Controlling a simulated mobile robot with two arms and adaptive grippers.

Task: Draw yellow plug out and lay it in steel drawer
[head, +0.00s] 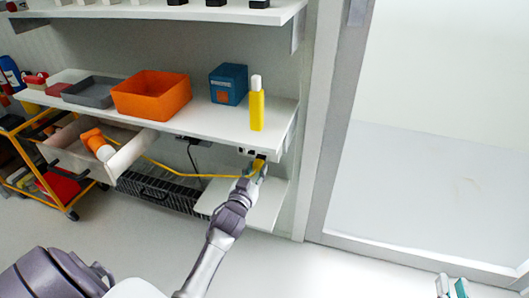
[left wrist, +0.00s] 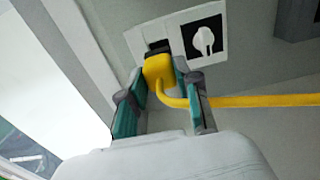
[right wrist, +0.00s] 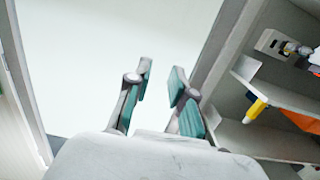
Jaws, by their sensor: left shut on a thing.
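The yellow plug (left wrist: 158,70) is between the fingers of my left gripper (left wrist: 165,85), which is shut on it. The plug is at the left opening of the white wall socket (left wrist: 204,38); I cannot tell if its pins are still inside. A yellow cable (left wrist: 260,101) runs from it to the right in the left wrist view. In the head view, my left gripper (head: 254,172) is below the shelf's right end. My right gripper (right wrist: 160,84) is open and empty.
On the shelf (head: 205,128) stand an orange bin (head: 150,95), a grey tray (head: 92,91), a blue box (head: 228,84) and a yellow bottle (head: 257,110). A black slatted unit (head: 160,190) is below. An orange trolley (head: 70,212) stands left.

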